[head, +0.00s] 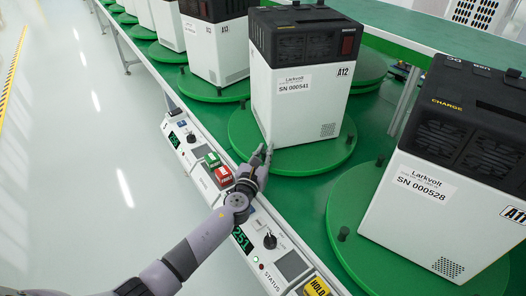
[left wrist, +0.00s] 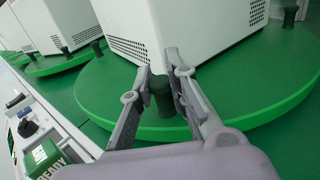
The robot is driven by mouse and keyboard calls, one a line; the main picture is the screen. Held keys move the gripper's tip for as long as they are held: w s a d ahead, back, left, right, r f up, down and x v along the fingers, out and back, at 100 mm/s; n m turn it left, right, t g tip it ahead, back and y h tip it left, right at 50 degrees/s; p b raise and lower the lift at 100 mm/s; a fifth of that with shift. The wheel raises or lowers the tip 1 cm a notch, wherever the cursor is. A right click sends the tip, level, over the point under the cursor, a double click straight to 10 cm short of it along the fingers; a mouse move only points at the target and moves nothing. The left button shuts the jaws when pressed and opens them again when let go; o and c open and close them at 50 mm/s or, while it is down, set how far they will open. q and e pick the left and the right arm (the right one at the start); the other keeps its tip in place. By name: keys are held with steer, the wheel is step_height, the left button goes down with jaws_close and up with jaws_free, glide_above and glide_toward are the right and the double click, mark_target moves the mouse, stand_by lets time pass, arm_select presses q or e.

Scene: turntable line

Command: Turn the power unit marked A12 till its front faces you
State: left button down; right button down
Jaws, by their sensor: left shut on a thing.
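The power unit marked A12 (head: 300,100) is a white box with a black top, standing upright on a round green turntable (head: 318,158). Its wide face, with the SN 000541 label, the A12 tag, a red switch and a small vent, shows in the head view, slightly angled. My left gripper (head: 265,152) is at the turntable's near left rim. In the left wrist view, its fingers (left wrist: 160,82) are closed around a dark green peg (left wrist: 161,97) on that rim. The unit's lower corner (left wrist: 165,30) is just beyond the fingers. My right gripper is not in view.
Unit A11 (head: 450,190) stands on its own turntable (head: 345,250) at the right. Unit A13 (head: 218,45) and several others stand farther back. A control rail (head: 215,165) with buttons and displays runs along the near edge. The floor (head: 80,150) at left is clear.

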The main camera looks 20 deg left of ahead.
mark_target(319, 164)
arm_select(q)
steer(key=d, duration=0.8)
steer(key=shift+s, duration=0.2)
steer(key=w+d, duration=0.1)
steer(key=d, duration=0.1)
steer(key=d+b, duration=0.1)
steer(key=d, duration=0.2)
steer(key=w+d+b, duration=0.1)
steer(key=d, duration=0.1)
steer(key=shift+w+d+f, duration=0.1)
steer(key=shift+w+d, duration=0.05)
steer(key=shift+w, duration=0.15)
steer(key=shift+w+d+b, duration=0.5)
steer(key=shift+w+d, duration=0.05)
steer(key=shift+d, duration=0.3)
steer(key=c, duration=1.6)
jaws_free()
steer(key=shift+o, duration=0.3)
steer(key=s, duration=1.2)
steer(key=shift+a, duration=0.2)
